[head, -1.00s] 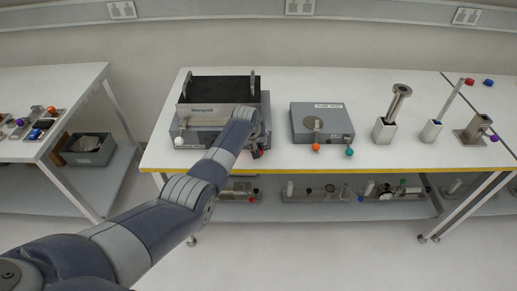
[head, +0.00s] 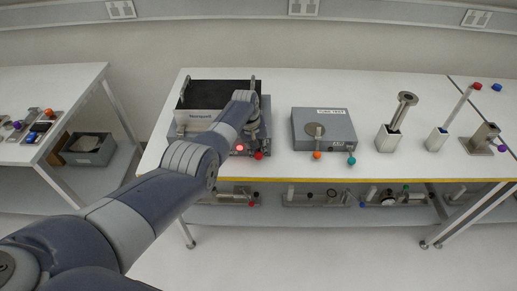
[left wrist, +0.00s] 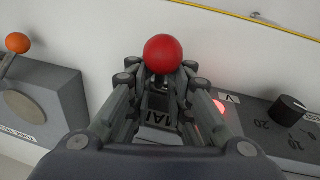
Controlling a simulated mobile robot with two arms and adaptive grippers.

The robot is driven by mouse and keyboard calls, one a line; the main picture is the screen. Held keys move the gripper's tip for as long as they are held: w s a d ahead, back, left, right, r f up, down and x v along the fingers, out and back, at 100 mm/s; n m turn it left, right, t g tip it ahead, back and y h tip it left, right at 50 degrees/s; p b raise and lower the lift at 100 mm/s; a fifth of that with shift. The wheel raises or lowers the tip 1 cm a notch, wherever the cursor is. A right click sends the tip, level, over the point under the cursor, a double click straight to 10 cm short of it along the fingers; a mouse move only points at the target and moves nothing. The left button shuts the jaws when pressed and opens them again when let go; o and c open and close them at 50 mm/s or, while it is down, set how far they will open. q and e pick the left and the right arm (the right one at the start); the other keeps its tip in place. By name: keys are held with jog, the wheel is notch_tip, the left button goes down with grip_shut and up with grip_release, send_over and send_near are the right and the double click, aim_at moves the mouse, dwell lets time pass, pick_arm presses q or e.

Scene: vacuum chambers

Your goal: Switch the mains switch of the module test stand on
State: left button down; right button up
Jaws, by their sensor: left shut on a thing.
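The module test stand (head: 270,105) is a grey box at the left of the middle table, with a black-topped unit on it. Its mains switch is a lever with a red ball (head: 259,155) at the front right corner; the ball also shows in the left wrist view (left wrist: 163,54). A partly hidden label beginning "MAI" (left wrist: 155,127) lies below it. A red lamp (head: 239,148) glows beside the switch, and also in the left wrist view (left wrist: 219,106). My left gripper (left wrist: 160,78) is shut on the switch lever, just under the ball. The lever's stem is mostly hidden. My right gripper is not in view.
A smaller grey box (head: 338,127) with orange and teal ball levers stands to the right. Farther right are a metal flanged tube (head: 403,102) and other fittings. A black dial (left wrist: 287,108) sits beyond the lamp. The table's front strip is clear.

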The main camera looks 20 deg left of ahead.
pick_arm(q)
jog(key=c, duration=1.8)
grip_release()
jog(key=shift+o, duration=0.4)
jog(key=shift+r, duration=0.1)
jog(key=shift+r, duration=0.1)
notch_tip(320, 180, up, 12)
jog(key=s+a, duration=0.1)
jog(key=s, duration=0.1)
jog(key=shift+a+f, duration=0.15)
jog(key=shift+f, duration=0.05)
